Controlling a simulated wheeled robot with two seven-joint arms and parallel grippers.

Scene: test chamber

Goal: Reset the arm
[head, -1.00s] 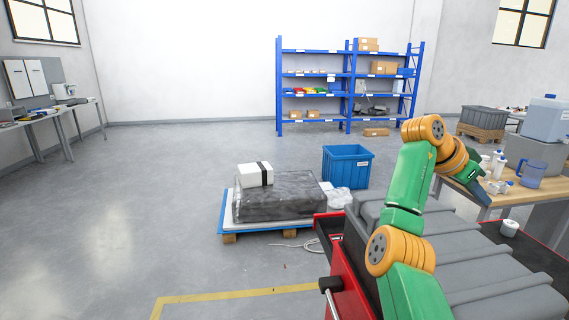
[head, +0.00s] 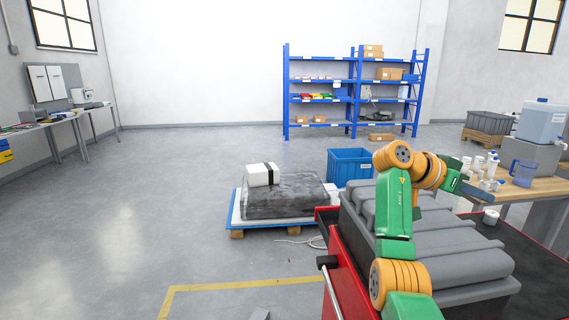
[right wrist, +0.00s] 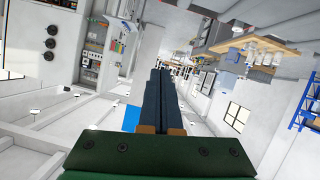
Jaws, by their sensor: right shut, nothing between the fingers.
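My right arm, green with orange joints, rises from the bottom of the head view and bends over at its orange elbow. Its right gripper (head: 470,190) has dark blue fingers and points right and down, in front of the wooden workbench (head: 538,186) with bottles. In the right wrist view the two long fingers of the right gripper (right wrist: 161,73) lie together, with nothing between them. My left gripper is not in view.
A red cart (head: 346,262) bearing ribbed grey cases (head: 440,248) stands close behind and under my right arm. A pallet (head: 237,233) with a dark block and white box, a blue bin (head: 349,165) and blue shelves (head: 286,92) stand beyond. The floor at left is clear.

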